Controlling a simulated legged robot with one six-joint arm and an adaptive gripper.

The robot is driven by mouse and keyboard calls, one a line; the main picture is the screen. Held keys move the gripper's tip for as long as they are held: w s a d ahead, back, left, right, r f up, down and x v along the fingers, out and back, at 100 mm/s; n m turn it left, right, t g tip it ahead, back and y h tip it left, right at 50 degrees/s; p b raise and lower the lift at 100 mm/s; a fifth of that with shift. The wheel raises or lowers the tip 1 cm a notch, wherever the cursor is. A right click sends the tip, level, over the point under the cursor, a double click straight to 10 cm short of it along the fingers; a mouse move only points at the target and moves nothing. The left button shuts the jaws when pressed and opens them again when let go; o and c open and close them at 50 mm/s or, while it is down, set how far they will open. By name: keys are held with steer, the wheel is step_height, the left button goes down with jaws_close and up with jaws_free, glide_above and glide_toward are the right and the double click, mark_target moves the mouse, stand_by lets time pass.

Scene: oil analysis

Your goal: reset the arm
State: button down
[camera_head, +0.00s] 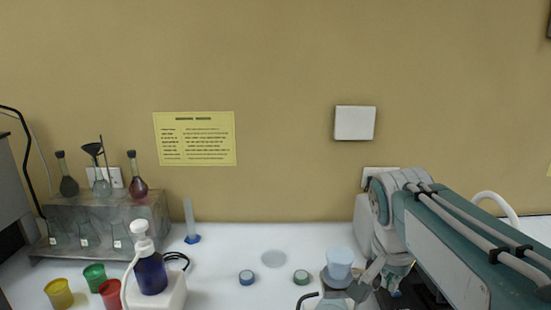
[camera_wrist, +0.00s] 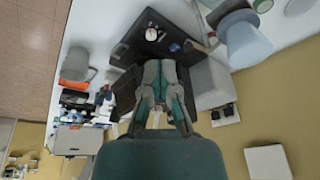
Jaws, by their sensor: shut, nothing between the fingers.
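My gripper (camera_wrist: 160,70) shows in the wrist view with its grey and teal fingers brought together and nothing held between them. It is over a dark area of the bench, with the light blue cup off to its right. In the head view my grey and teal arm fills the lower right, folded low over the bench. The arm hides what lies behind and under it. The light blue cup (camera_head: 339,263) stands just left of the arm, on a grey device; it also shows in the wrist view (camera_wrist: 246,42).
A blue pump bottle (camera_head: 151,274), yellow (camera_head: 59,294), green (camera_head: 94,275) and red (camera_head: 110,294) cups, and a grey flask rack (camera_head: 70,211) stand at left.

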steer(key=s+a+f+n+t+y, duration=0.1)
steer(key=s+a+f+n, duration=0.1)
steer(key=s, duration=0.4)
steer(key=s+a+f+n+t+y, duration=0.1)
steer(key=s+a+f+n+t, duration=0.1)
steer(key=s+f+n, duration=0.2)
steer(key=s+n, duration=0.1)
steer(key=n, duration=0.2)
steer(key=shift+s+f, duration=0.35)
steer(key=shift+f, duration=0.05)
steer(key=c, duration=1.1)
jaws_free()
steer(key=shift+s+f, duration=0.1)
steer(key=shift+s, duration=0.05)
steer(key=o, duration=0.5)
steer(key=shift+f, duration=0.1)
steer(key=shift+o, duration=0.2)
steer(key=w+d+r+m+g, duration=0.2)
steer(key=w+r, duration=0.5)
steer(key=w, duration=0.4)
steer(key=shift+d+m+g, duration=0.25)
steer(key=shift+m+g, duration=0.15)
steer(key=m+g, duration=0.3)
glide_toward(376, 282)
step_height(376, 282, down, 9)
steer(key=shift+d+f, duration=0.1)
